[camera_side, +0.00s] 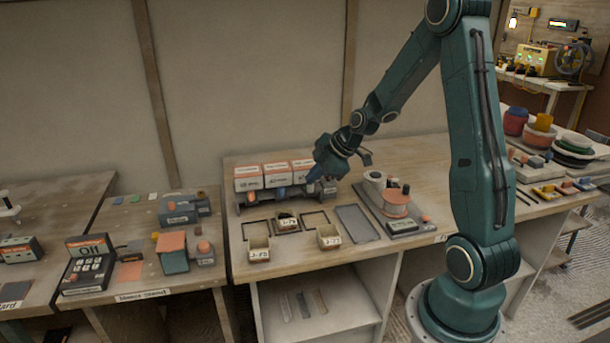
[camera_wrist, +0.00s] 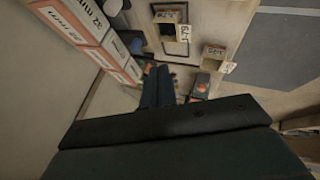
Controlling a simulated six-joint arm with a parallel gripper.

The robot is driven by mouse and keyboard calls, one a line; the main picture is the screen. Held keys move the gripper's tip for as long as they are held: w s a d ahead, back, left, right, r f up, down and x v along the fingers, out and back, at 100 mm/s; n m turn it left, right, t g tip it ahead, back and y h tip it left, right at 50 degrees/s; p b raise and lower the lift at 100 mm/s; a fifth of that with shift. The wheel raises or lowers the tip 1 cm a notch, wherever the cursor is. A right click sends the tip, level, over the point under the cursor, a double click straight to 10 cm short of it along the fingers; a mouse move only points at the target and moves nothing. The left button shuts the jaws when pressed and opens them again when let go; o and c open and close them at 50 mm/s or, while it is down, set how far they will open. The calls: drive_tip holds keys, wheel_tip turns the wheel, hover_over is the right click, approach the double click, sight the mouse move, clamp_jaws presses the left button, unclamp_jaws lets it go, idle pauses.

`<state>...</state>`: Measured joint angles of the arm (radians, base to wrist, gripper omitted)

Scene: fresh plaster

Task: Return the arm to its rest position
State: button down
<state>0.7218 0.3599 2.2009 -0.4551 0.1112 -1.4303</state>
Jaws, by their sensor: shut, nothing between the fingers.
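My gripper (camera_side: 314,176) is shut and empty at the end of my green arm. In the side view it hangs in front of the right end of the row of orange-and-white boxes (camera_side: 276,177), above the bench. In the wrist view the closed dark fingers (camera_wrist: 158,88) point away from the camera, beside the boxes (camera_wrist: 85,30). Whether the fingers touch the shelf unit under the boxes cannot be told.
Small labelled bins (camera_side: 259,249) and (camera_side: 329,237) stand at the bench's front edge. A grey panel (camera_side: 357,223) lies flat beside them. A tray with a round orange-topped item (camera_side: 396,204) is right of it. The wall is close behind; the air above the bench is free.

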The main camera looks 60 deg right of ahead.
drive_tip(key=s+a+r+m+g, duration=0.1)
drive_tip(key=s+a+r+m, duration=0.2)
drive_tip(key=s+a+r, duration=0.5)
drive_tip(key=s+a+r+m, duration=0.3)
drive_tip(key=s+a+r, duration=0.25)
drive_tip(key=a, duration=0.35)
drive_tip(key=s+a+r+m, duration=0.1)
drive_tip(key=s+m, duration=0.3)
drive_tip(key=s, duration=0.4)
drive_tip(key=shift+s+a+r+g+h, duration=0.3)
drive_tip(key=shift+a+r+h, duration=0.1)
drive_tip(key=shift+a, duration=0.5)
